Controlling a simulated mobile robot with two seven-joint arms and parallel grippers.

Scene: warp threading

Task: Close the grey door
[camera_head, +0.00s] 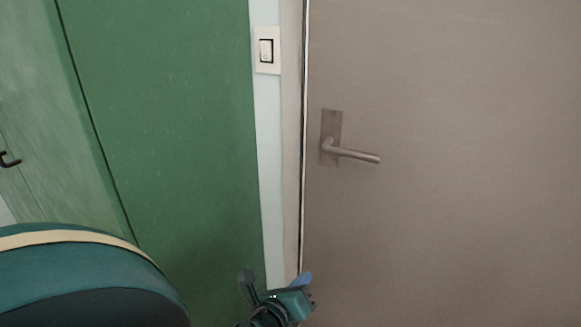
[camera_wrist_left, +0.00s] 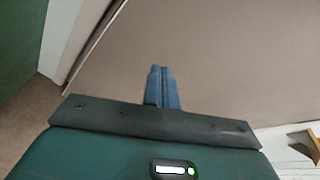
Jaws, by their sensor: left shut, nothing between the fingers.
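The grey door (camera_head: 440,220) fills the right half of the head view, with its free edge close along the frame on its left. Its metal lever handle (camera_head: 352,153) sits near that edge. My left gripper (camera_head: 303,281) is low in the head view, in front of the door's left edge. In the left wrist view the blue fingers (camera_wrist_left: 161,85) are together with nothing between them, and the door (camera_wrist_left: 220,60) lies beyond them. I cannot tell whether they touch the door. The handle is not in the left wrist view. My right gripper is not in view.
A white light switch (camera_head: 267,50) is on the pale strip left of the door frame. A green panel (camera_head: 165,120) stands further left, with a dark hook (camera_head: 9,160) at the far left. Brown floor (camera_wrist_left: 25,110) shows at the left in the wrist view.

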